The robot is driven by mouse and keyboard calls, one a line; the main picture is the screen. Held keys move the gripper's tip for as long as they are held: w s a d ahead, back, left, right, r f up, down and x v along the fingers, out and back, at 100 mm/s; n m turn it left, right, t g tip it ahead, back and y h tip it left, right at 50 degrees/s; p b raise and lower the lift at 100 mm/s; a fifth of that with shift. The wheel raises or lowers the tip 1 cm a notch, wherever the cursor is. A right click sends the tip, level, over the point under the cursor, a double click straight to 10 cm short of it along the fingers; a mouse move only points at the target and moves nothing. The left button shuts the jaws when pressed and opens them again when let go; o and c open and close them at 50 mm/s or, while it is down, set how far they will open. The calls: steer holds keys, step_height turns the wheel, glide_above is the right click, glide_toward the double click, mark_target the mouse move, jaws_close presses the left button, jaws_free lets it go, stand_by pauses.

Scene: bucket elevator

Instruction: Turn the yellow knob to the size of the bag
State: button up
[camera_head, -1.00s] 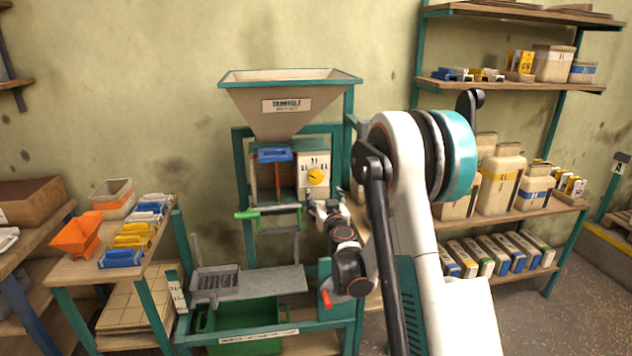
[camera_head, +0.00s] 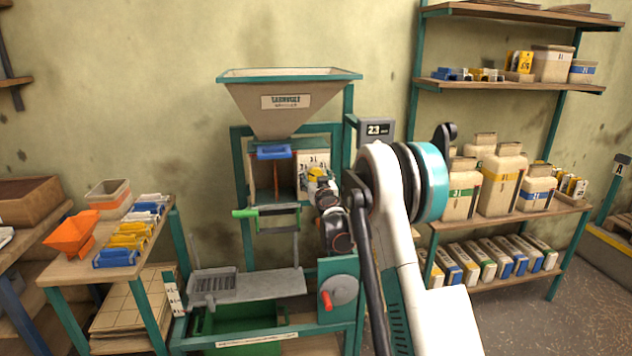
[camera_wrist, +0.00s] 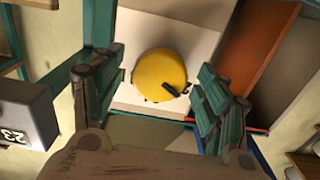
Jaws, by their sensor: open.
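The yellow knob (camera_head: 314,175) sits on a pale dial plate (camera_head: 313,160) on the machine's front, below the hopper. In the wrist view the round knob (camera_wrist: 160,75) carries a dark pointer mark towards its lower right edge. My gripper (camera_wrist: 158,98) is open, with one finger on each side of the knob and visible space on both sides. In the head view my gripper (camera_head: 318,184) covers the lower part of the plate. Whether the fingertips reach past the knob's face I cannot tell. No bag is clearly seen at the machine.
A grey display (camera_head: 377,129) reading 23 stands right of the dial plate. A green-handled bar (camera_head: 262,211) lies left of my gripper. A red-handled crank (camera_head: 328,299) is below. Shelves with white containers (camera_head: 499,180) stand at right; a table with orange funnel (camera_head: 72,233) at left.

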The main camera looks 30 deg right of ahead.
steer(key=shift+w, duration=0.1)
steer(key=c, duration=1.1)
steer(key=shift+m, duration=0.3)
steer(key=m+p, duration=0.3)
steer(key=m, duration=2)
steer(key=shift+m, duration=0.3)
